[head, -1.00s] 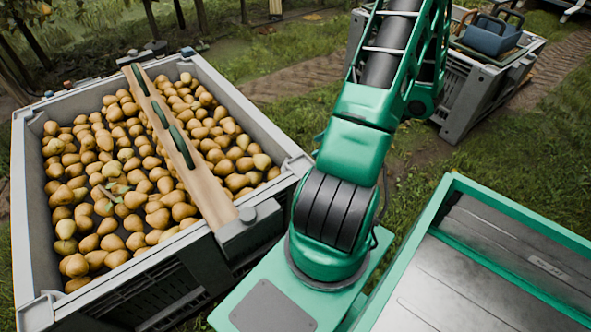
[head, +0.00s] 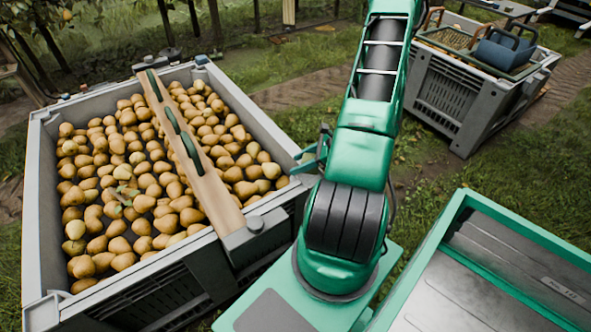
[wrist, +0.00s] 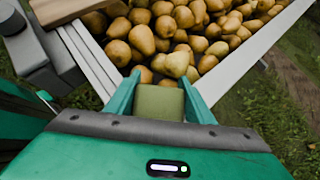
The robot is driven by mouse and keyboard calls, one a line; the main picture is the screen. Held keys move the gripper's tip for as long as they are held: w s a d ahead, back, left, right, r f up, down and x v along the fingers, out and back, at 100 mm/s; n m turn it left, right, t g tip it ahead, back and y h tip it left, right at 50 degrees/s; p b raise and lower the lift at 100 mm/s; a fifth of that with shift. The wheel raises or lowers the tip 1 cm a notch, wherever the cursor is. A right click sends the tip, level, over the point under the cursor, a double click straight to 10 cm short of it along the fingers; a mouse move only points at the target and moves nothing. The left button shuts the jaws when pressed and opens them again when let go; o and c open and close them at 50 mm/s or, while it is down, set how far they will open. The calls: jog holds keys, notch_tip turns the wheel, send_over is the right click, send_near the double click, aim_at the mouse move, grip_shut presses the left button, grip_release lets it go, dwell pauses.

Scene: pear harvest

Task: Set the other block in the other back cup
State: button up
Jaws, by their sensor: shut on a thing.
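My gripper (wrist: 158,80) is shut on an olive-green block (wrist: 160,102). The block sits between the two green fingers in the wrist view, near a corner of the pear bin, with pears beyond it. In the head view my gripper (head: 316,153) shows only partly, left of my arm and near the bin's right corner; the block cannot be made out there. The large grey bin (head: 270,105) is full of pears. A small blue thing (head: 201,60) stands at its back right corner. Whether it is a block in a cup is too small to tell.
A wooden plank (head: 190,150) with dark green handles lies across the bin, clamped at its near wall. A second grey crate (head: 440,92) with a blue basket (head: 505,52) on it stands at the back right. Grass (head: 300,95) is open between them.

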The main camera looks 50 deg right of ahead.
jog(key=shift+f, duration=1.1)
jog(key=shift+f, duration=0.3)
jog(key=o, duration=0.9)
jog(key=shift+c, duration=0.2)
